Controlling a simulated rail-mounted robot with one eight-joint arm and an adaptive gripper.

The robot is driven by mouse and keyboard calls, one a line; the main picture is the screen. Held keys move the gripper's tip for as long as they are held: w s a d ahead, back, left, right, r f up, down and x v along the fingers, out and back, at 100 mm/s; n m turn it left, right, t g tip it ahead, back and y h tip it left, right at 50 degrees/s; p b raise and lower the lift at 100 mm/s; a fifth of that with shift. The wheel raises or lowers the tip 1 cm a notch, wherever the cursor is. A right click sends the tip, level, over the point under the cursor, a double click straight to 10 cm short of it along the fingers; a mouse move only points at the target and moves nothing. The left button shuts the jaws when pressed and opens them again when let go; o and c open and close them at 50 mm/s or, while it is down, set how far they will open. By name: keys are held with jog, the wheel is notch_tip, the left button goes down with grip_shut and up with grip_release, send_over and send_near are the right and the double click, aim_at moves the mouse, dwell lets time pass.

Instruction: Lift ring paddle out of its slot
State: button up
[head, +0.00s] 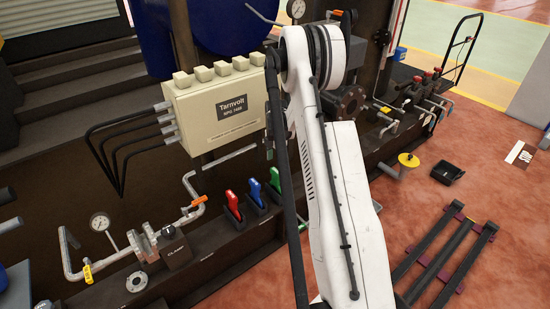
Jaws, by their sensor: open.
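Three coloured upright pieces stand in dark holders on the dark beam: a red one (232,201), a blue one (254,188) and a green one (274,178). I cannot tell which, if any, is the ring paddle; no ring shape shows on them. A small grey flange-like disc with holes (136,282) lies on the beam at the lower left. My white arm crosses the middle of the head view, just right of the green piece. My gripper is not visible; the arm hides what lies behind it.
A cream Tarnvolt box (219,105) with black cables stands above the beam (215,262). Pipes with a gauge (100,222) and a dark block (176,249) are at left. A yellow disc (408,160), black tray (447,172) and dark rails (445,262) lie right.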

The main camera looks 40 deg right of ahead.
notch_tip(320, 180, down, 11)
jog(key=b, duration=0.2)
jog(key=shift+b, duration=0.35)
grip_shut()
jog(key=shift+r+p, duration=2.05)
jog(key=shift+r, duration=3.55)
jog(key=shift+r, duration=0.15)
notch_tip(320, 180, up, 5)
jog(key=p, duration=0.2)
send_over(276, 179)
jog(key=w+d, duration=0.1)
jog(key=shift+w, duration=0.1)
